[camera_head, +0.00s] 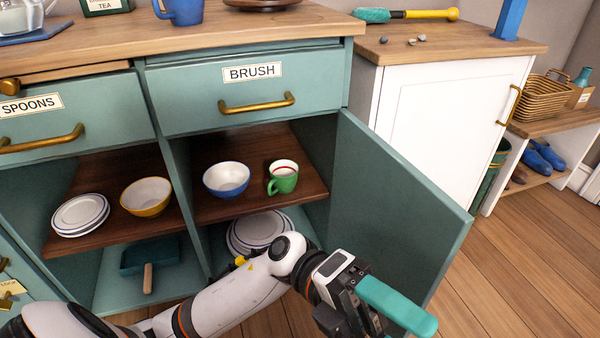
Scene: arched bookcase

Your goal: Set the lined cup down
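A green cup (282,180) with a white inside and a red line below its rim stands upright on the brown shelf (245,208) in the open cupboard under the BRUSH drawer. Its handle points left. My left gripper (398,307) is in front of the cupboard, low at the right, apart from the cup. A long teal finger shows on it; I cannot tell whether it is open or shut. My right gripper is not in view.
A blue-and-white bowl (226,179) stands left of the cup, with white plates (258,229) below the shelf. The open teal door (390,215) stands out on the right. A yellow bowl (146,196) and stacked plates (80,214) are in the left compartment.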

